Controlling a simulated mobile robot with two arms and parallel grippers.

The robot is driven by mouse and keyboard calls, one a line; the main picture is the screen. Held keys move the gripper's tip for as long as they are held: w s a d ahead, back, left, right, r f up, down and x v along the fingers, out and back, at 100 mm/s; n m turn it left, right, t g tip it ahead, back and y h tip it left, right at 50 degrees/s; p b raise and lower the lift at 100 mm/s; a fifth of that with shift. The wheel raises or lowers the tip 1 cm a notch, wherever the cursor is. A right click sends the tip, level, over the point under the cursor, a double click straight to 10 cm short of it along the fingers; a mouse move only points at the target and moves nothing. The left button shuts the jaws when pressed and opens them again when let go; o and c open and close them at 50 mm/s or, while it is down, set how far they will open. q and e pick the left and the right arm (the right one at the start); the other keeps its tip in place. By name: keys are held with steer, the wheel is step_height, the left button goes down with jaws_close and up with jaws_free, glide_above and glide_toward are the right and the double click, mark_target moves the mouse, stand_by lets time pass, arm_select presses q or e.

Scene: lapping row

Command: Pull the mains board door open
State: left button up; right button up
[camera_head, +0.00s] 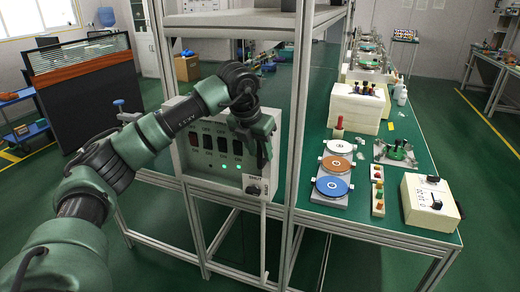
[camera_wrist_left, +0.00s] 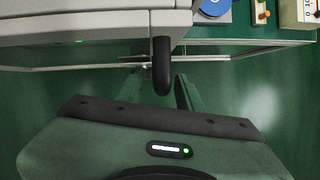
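The mains board (camera_head: 205,150) is a grey box with dark switches and a lit green lamp, fixed to the metal frame. Its front face is toward me and looks closed. My left gripper (camera_head: 259,158) is at the right part of this face, pointing down and covering part of it. In the left wrist view a black upright handle (camera_wrist_left: 161,66) stands out from the grey box, and my left fingers (camera_wrist_left: 168,88) lie about it. I cannot tell whether they touch or grip it. My right gripper is not in view.
A green bench (camera_head: 400,155) to the right holds discs, a cream box (camera_head: 430,203) and other items. A metal upright (camera_head: 299,110) stands just right of the board. A dark partition (camera_head: 90,90) is at the back left.

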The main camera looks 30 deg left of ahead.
arm_select(q)
jaws_close()
stand_by(1.5)
